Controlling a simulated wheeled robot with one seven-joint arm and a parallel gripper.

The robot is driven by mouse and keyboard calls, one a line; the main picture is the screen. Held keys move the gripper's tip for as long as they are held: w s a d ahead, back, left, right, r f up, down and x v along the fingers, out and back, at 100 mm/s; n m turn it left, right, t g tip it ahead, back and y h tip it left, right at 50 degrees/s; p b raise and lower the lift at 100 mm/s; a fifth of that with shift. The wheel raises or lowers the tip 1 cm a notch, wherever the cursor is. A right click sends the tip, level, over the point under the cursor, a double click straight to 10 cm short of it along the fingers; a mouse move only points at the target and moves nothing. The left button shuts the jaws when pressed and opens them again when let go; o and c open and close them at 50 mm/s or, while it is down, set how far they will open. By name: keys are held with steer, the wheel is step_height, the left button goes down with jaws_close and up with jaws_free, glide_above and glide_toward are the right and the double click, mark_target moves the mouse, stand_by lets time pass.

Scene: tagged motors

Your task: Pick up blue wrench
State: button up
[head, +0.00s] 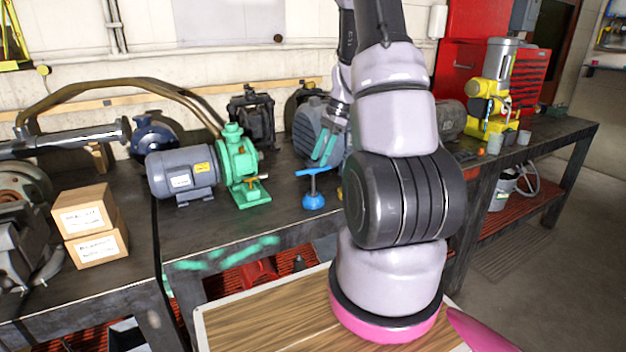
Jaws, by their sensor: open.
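A blue T-shaped tool, which I take for the blue wrench (313,199), stands upright near the front edge of the dark workbench (225,230). My gripper (323,150) is open, with teal fingers pointing down. It shows above the blue wrench and a little to its right, apart from it and with nothing seen between the fingers. My arm hides the bench just right of the wrench.
A grey motor with a green pump (237,165) stands left of the wrench. A grey motor (309,128) is behind my gripper. Two cardboard boxes (90,222) are at the left, and a yellow machine (490,100) is at the right. Bare bench lies around the wrench's base.

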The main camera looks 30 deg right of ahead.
mark_target(316, 168)
steer(key=x, duration=0.6)
steer(key=shift+w+d+f, duration=0.1)
steer(key=shift+f, duration=0.2)
jaws_close()
stand_by(1.2)
